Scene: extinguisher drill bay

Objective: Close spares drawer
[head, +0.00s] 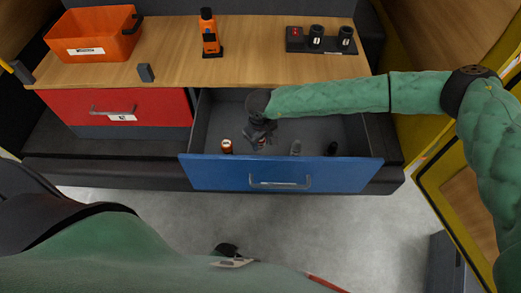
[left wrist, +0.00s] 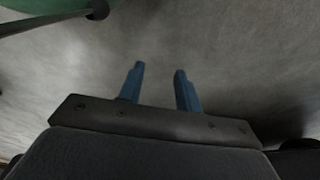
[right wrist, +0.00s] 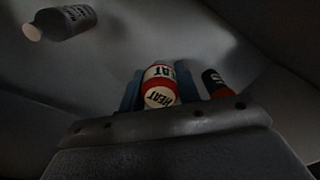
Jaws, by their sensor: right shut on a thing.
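The blue-fronted drawer (head: 230,174) stands pulled open below the wooden counter, its grey inside showing. Its front handle (head: 280,183) is free. My right gripper (head: 260,138) reaches down into the drawer. My left gripper (left wrist: 160,70) shows in the left wrist view, fingers apart and empty above the grey floor. Also in the drawer are a small orange and white item (head: 227,146), a grey bottle (head: 295,148) and a dark item (head: 332,149).
A red drawer front (head: 150,107) to the left is closed. On the counter (head: 260,68) are an orange bin (head: 95,35), an orange device (head: 209,36) and a black holder (head: 320,40). A yellow frame (head: 440,185) stands at right. Grey floor lies before the drawer.

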